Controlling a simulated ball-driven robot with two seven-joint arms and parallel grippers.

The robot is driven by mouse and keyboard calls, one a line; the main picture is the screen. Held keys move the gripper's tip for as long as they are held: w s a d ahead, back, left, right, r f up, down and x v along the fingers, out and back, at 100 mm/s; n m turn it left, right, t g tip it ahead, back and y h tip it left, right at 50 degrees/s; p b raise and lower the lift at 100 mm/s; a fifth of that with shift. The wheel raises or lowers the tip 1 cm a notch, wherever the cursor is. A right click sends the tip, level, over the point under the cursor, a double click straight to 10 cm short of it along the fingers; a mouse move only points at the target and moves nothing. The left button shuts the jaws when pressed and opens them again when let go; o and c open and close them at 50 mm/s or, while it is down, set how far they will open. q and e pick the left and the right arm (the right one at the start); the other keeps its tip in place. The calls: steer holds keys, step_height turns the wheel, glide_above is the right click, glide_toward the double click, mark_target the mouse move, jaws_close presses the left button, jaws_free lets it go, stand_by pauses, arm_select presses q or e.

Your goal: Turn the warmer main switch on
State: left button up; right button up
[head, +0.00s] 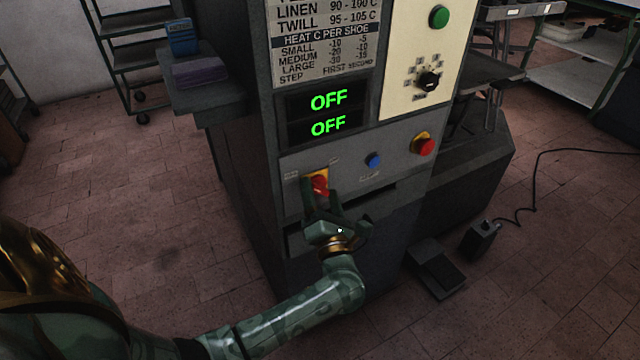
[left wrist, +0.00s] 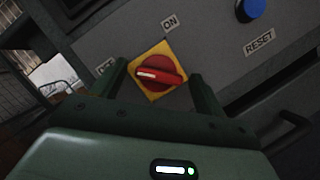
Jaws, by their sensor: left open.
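The main switch (head: 319,184) is a red rotary knob on a yellow plate on the machine's lower front panel. In the left wrist view the red knob (left wrist: 160,74) has a white mark pointing left, toward a partly hidden label; the "ON" label (left wrist: 170,22) is above it. My left gripper (head: 322,200) is in front of the switch, its fingers open on either side of the knob; in the wrist view the fingertips (left wrist: 158,76) flank it with gaps. The two displays (head: 328,113) read "OFF" in green. My right gripper is not in view.
A blue reset button (head: 374,161) and a red button on yellow (head: 424,145) sit right of the switch. Above are a green button (head: 439,16) and a black dial (head: 428,82). A foot pedal (head: 437,270) and a cable lie on the floor at the right.

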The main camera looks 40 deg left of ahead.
arm_select(q)
steer(key=shift+a, duration=0.1)
